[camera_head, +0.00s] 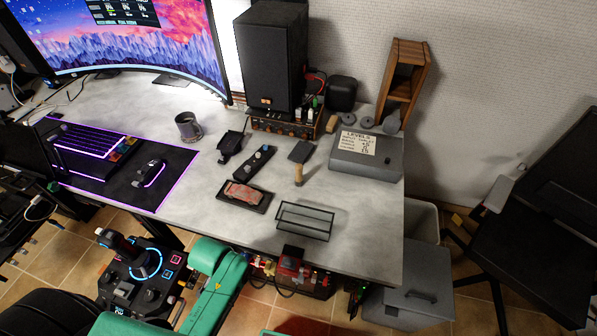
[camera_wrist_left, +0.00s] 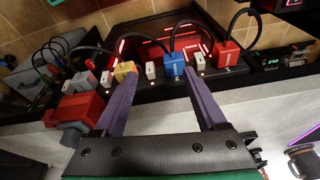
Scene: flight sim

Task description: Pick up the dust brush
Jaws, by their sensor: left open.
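The dust brush (camera_head: 300,160), with a pale wooden handle and a flat dark head, appears to lie on the grey desk in the head view, left of the grey box. Its handle end points toward the desk's front. My left gripper (camera_wrist_left: 160,75) shows in the left wrist view with two purple fingers spread apart and nothing between them. It faces several coloured plugs and cables along the desk edge, away from the brush. My green left arm comes in at the bottom of the head view, and its fingers are not clear there. My right gripper is out of view.
Near the brush are a wire-frame holder (camera_head: 305,220), a dark tray with a reddish block (camera_head: 244,193), a small controller (camera_head: 255,163) and the grey box (camera_head: 367,155). A speaker (camera_head: 270,60) stands behind. Plugs, such as a blue one (camera_wrist_left: 173,65), line the front edge.

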